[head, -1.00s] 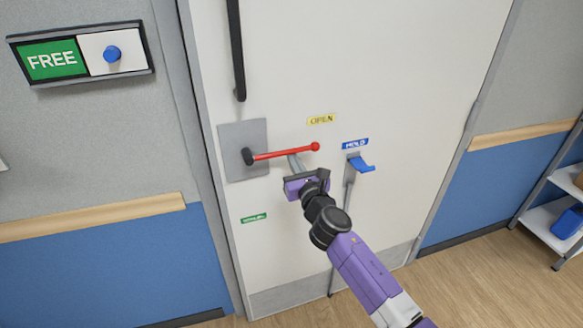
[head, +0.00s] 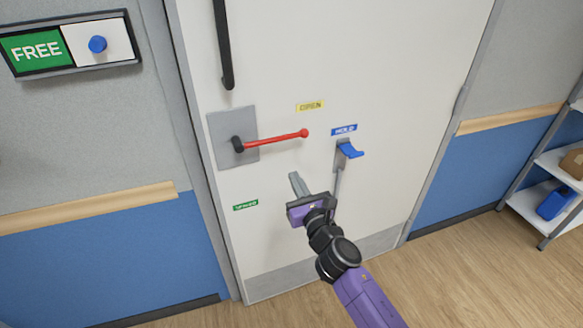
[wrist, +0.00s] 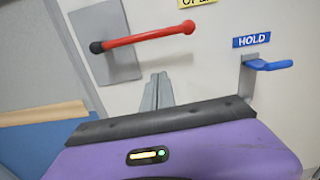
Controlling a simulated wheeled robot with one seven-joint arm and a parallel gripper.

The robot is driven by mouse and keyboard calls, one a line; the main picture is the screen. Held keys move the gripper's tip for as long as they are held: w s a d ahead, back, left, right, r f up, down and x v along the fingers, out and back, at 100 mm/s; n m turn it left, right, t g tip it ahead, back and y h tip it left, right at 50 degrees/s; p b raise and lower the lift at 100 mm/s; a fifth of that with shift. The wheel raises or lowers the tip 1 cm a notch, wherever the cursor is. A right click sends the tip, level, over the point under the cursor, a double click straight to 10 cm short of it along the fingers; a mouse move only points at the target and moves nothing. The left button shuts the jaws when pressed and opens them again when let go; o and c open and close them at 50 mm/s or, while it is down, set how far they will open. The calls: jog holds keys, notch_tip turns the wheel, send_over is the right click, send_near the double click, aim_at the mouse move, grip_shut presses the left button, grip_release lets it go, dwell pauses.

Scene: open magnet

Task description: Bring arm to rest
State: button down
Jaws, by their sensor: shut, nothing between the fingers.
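My gripper (head: 295,180) is in front of the white door (head: 300,50), below the red lever handle (head: 275,139) and apart from it. Its fingers are together with nothing between them; they also show in the wrist view (wrist: 157,91). The red lever points right from a black hub on a grey plate (head: 222,130) and tilts slightly up at its free end. In the wrist view the lever (wrist: 150,37) is above and beyond the fingertips. My purple and black arm reaches up from the lower right.
A blue hook-like catch (head: 350,150) under a HOLD label (head: 344,130) is right of my gripper. A black vertical pull bar (head: 223,45) is above the lever. A FREE sign with a blue knob (head: 97,44) is at upper left. A shelf (head: 548,205) stands at right.

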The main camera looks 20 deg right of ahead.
jog(key=s+a+r+m+t+h, duration=0.1)
jog(key=s+a+r+m, duration=0.15)
jog(key=s+m, duration=0.7)
jog(key=s+a+r+m+t, duration=0.1)
jog(key=s+r+m, duration=0.3)
jog(key=m, duration=1)
jog(key=s+d+f+m+g, duration=0.1)
jog(key=s+f+m+g, duration=0.2)
jog(key=s, duration=1.6)
jog(key=s+d+f+m+g, duration=0.2)
jog(key=s+m, duration=0.8)
jog(key=s, duration=1)
jog(key=shift+d+f+g+b, duration=0.2)
jog(key=shift+f+g+b, duration=0.2)
jog(key=shift+f, duration=0.15)
jog(key=shift+s, duration=0.1)
